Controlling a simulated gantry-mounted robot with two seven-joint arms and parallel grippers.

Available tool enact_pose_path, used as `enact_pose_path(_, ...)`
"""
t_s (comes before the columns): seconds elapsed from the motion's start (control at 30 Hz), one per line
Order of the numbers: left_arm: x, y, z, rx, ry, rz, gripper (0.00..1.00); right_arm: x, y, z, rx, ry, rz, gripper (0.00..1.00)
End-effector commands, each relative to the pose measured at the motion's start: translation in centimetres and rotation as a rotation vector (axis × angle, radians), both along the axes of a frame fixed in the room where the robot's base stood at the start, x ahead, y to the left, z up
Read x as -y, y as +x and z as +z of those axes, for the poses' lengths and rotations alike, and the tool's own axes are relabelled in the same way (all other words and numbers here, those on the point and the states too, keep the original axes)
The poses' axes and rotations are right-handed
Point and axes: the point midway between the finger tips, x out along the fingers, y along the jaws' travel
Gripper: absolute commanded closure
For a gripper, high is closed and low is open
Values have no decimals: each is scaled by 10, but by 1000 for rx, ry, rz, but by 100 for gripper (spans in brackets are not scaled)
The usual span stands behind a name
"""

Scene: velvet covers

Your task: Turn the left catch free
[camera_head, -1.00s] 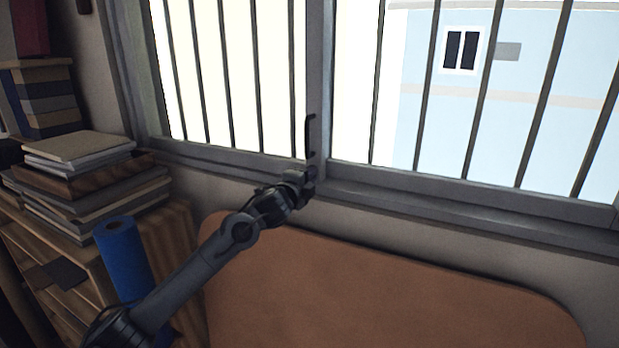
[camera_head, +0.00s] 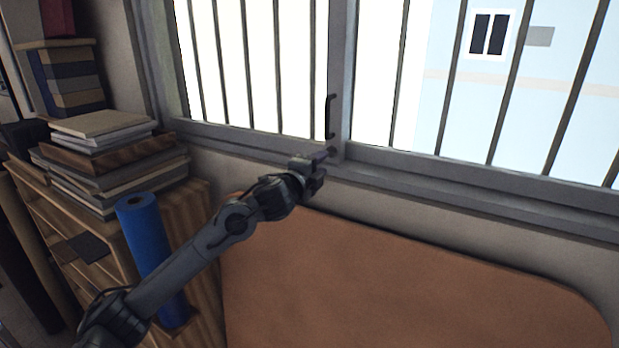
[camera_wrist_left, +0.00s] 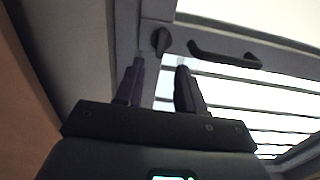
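The left catch is a small dark knob (camera_wrist_left: 161,40) on the grey window frame, below the dark pull handle (camera_head: 331,117). In the left wrist view it looks longer across the line of the handle (camera_wrist_left: 225,54) than along it. In the head view it is a small dark spot (camera_head: 333,150), and its turn cannot be read there. My left gripper (camera_head: 321,164) is just short of the catch, slightly below it. In the left wrist view its two fingers (camera_wrist_left: 159,68) are apart with nothing between them, and the catch lies beyond their tips. My right gripper is not in view.
The barred window's sill (camera_head: 450,196) runs below the catch. A brown rounded panel (camera_head: 400,280) stands under the sill. At left are a wooden shelf unit, stacked books (camera_head: 110,165) and a blue roll (camera_head: 148,235) close behind my left arm.

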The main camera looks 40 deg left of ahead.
Motion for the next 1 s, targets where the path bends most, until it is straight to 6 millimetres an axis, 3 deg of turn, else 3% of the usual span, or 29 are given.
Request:
enact_pose_path(0.2,6,-33,-2,-1,2,0,62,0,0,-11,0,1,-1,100)
enact_pose_path(0.4,9,-48,-1,0,0,1,62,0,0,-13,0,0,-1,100)
enact_pose_path(0.87,10,-50,0,0,-1,0,62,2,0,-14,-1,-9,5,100)
enact_pose_path(1.0,10,-49,-8,-12,0,0,62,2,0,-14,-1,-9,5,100)
